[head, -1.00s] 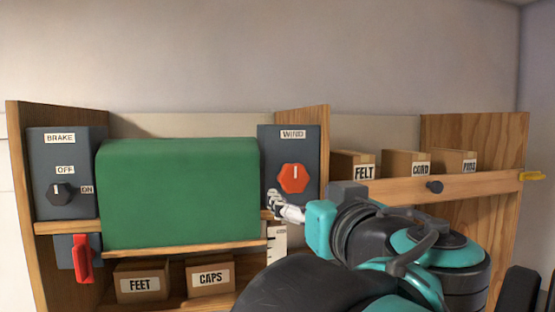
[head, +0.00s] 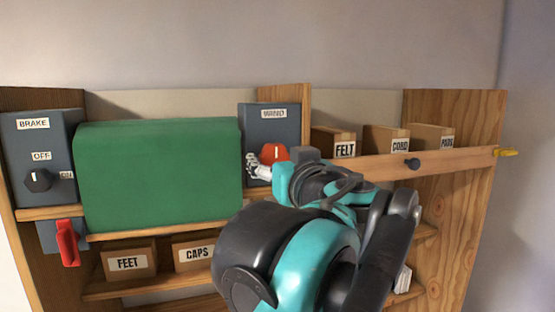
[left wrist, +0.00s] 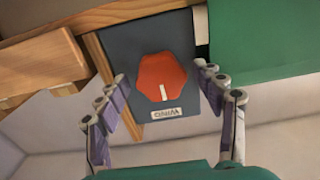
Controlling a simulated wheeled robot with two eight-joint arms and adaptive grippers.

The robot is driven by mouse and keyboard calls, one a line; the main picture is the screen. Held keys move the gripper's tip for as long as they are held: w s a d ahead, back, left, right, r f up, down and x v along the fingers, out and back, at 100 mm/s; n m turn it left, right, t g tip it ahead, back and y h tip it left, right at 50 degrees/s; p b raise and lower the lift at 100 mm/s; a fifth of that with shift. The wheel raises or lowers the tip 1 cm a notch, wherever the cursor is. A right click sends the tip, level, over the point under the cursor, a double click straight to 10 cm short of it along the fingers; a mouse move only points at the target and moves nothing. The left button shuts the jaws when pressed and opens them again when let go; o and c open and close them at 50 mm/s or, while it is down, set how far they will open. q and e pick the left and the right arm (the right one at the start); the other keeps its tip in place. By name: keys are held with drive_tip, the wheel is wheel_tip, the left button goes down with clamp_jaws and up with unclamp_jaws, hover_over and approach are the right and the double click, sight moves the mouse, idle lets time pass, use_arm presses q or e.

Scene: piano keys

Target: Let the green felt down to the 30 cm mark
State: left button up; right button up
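The green felt (head: 160,175) hangs as a broad sheet on the shelf unit; its lower edge is at the wooden rail. The red WIND knob (head: 274,152) sits on a dark panel right of the felt, its white mark pointing towards the WIND label. It also shows in the left wrist view (left wrist: 161,77). My left gripper (head: 256,166) is at this knob. In the left wrist view its fingers (left wrist: 160,74) are spread, one on each side of the knob, with gaps visible. My right gripper is not in view. No 30 cm mark is readable.
The black BRAKE knob (head: 38,181) is at far left, with a red lever (head: 67,243) below. Boxes marked FEET (head: 127,262) and CAPS (head: 195,253) stand on the lower shelf. A wooden bar (head: 450,162) with a black peg crosses at right, by my arm.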

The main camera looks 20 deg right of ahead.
use_arm(q)
drive_tip(key=c, duration=0.8)
